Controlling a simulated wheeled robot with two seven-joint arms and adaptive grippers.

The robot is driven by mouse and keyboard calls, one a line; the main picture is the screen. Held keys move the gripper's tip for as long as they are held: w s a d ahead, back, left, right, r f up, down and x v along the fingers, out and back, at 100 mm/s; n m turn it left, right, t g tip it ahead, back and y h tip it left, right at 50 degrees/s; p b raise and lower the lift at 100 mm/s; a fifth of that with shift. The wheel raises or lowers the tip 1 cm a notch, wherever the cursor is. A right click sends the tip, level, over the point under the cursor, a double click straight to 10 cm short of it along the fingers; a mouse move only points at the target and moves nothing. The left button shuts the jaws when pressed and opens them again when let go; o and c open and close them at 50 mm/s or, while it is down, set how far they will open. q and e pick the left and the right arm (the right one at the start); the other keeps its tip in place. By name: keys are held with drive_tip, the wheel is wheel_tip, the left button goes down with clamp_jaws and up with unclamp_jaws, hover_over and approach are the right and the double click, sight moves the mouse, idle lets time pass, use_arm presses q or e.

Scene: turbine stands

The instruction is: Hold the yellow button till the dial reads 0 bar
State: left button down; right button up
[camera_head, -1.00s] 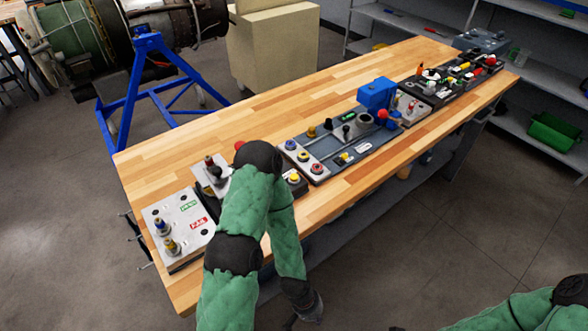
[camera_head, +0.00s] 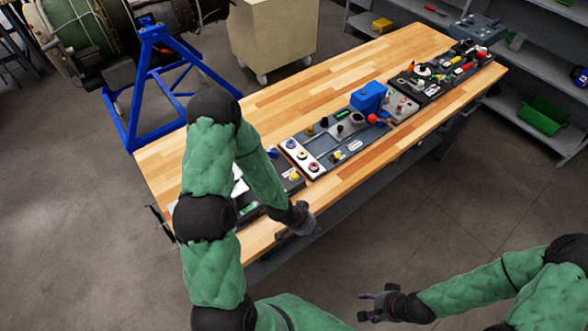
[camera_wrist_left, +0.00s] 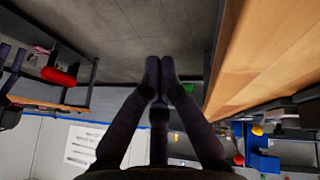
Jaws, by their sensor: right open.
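My left gripper (camera_head: 300,222) is at the table's front edge, near the small panel with a yellow button (camera_head: 294,177), and apart from that button. In the left wrist view, the fingertips of my left gripper (camera_wrist_left: 159,72) meet with nothing between them. Another yellow button (camera_head: 337,156) is on the middle grey board. I cannot tell which is the task's button. No dial reading can be made out; my left arm hides part of the near panels. My right gripper (camera_head: 376,301) is open and empty, in front of the table over the floor.
The wooden table (camera_head: 300,95) is clear along its back half. A blue box (camera_head: 368,97) with a red knob beside it stands up from the boards. A blue stand (camera_head: 146,90) is at the back left. Shelves (camera_head: 540,75) are at the right.

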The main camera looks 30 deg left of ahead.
use_arm(q)
drive_tip(key=w+a+r+m+t, duration=0.1)
drive_tip(key=w+a+r, duration=0.1)
drive_tip(key=w+a+r+m+t, duration=0.1)
drive_tip(key=w+a+r+m, duration=0.1)
drive_tip(key=w+a+r, duration=0.1)
drive_tip(key=w+a+r+m, duration=0.1)
drive_tip(key=w+a+r, duration=0.1)
drive_tip(key=w+r, duration=0.1)
drive_tip(key=shift+a+r+m+t+y, duration=0.1)
drive_tip(key=shift+a+m+t+y, duration=0.05)
drive_tip(key=shift+m+t+y, duration=0.2)
drive_tip(key=w+a+r+m+t, duration=0.1)
drive_tip(key=w+a+r+m, duration=0.1)
drive_tip(key=a+r+m, duration=0.1)
drive_tip(key=w+a+r+m+t+y, duration=0.1)
drive_tip(key=w+a+r+m, duration=0.1)
drive_tip(key=a+r, duration=0.3)
drive_tip(key=shift+r+m, duration=0.45)
drive_tip(key=shift+r, duration=0.4)
drive_tip(key=b, duration=0.8)
hover_over(293, 177)
wheel_tip(293, 177, down, 8)
drive_tip(key=shift+a+r, duration=0.1)
drive_tip(key=shift+r, duration=0.05)
drive_tip(key=shift+w+f+b, duration=0.1)
drive_tip(key=shift+f+b, duration=0.35)
drive_tip(key=shift+f, duration=0.15)
drive_tip(key=shift+f, duration=0.4)
